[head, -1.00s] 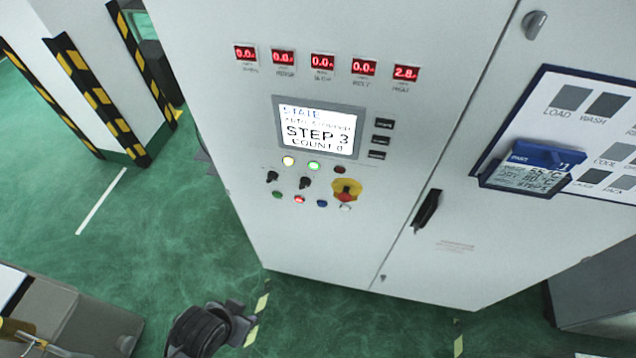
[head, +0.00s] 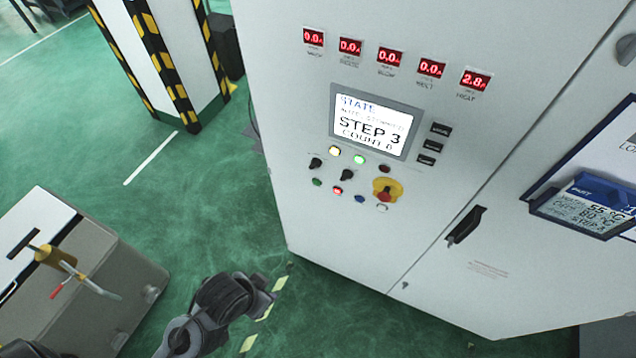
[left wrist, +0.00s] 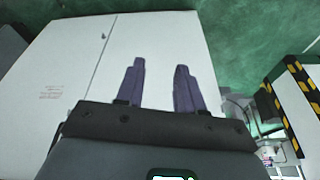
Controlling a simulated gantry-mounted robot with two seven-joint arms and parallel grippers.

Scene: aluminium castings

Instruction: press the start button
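The control panel is on the white cabinet (head: 300,100). Its screen (head: 375,120) reads STEP 3, COUNT 0. In the row below are a green button (head: 317,182), a red lit button (head: 337,190), a blue button (head: 360,198) and a white one (head: 382,207). Their labels are too small to read. A dark part of my left arm (head: 225,300) is low in the head view, below the panel and apart from it. In the left wrist view my left gripper (left wrist: 160,85) has its fingers apart with nothing between them, the white cabinet beyond. My right gripper is not in view.
Above the button row are a white and a green lamp (head: 358,159), two black knobs and a red-on-yellow emergency stop (head: 386,191). A black door handle (head: 466,224) sticks out to the right. A grey box (head: 100,290) stands lower left. Green floor lies between.

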